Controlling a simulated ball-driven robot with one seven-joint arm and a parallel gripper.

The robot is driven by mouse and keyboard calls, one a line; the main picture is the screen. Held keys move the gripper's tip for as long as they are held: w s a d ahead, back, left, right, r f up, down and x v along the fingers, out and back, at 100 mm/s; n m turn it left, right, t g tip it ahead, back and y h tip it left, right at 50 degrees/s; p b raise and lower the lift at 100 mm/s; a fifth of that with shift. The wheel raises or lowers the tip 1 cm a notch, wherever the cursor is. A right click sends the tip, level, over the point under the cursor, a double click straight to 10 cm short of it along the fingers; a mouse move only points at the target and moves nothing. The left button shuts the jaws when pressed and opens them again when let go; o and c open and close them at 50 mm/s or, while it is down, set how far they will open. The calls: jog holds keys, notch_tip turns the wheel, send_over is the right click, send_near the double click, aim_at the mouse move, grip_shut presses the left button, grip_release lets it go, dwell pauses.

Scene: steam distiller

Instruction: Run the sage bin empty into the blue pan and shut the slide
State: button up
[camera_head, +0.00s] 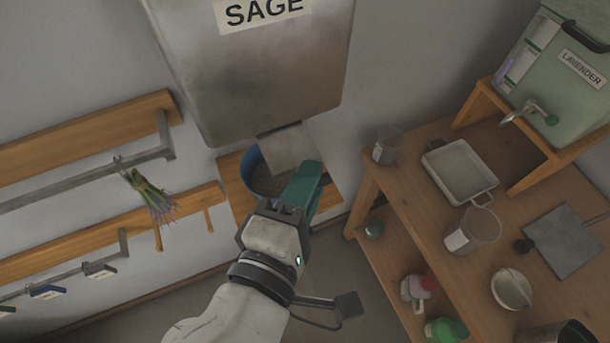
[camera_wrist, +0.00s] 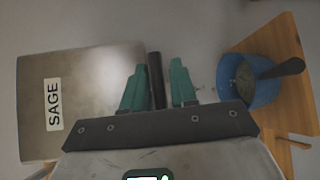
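The grey metal sage bin (camera_head: 265,75) hangs on the wall with its SAGE label; it fills the left of the wrist view (camera_wrist: 85,85). A flat metal plate (camera_head: 287,150) shows below its lower edge. The blue pan (camera_head: 251,170) stands on a small wooden shelf below; in the wrist view the pan (camera_wrist: 238,82) shows grey-green matter inside and a dark handle across its rim. My gripper (camera_wrist: 159,68) has green fingers on both sides of a black bar (camera_wrist: 156,80), with narrow gaps visible. In the head view my gripper (camera_head: 312,172) hides part of the pan's right side.
A wooden table at right holds a metal tray (camera_head: 459,170), glass jars, a bowl (camera_head: 511,288) and the lavender container (camera_head: 555,70). Wall rails at left carry a hanging herb bundle (camera_head: 152,195) and tags. Bottles stand on the table's lower shelf.

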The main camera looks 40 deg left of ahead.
jog(key=shift+o, duration=1.4)
jog(key=b+v, duration=0.1)
jog(key=v, duration=1)
jog(key=shift+b, duration=0.3)
jog(key=shift+w, duration=0.1)
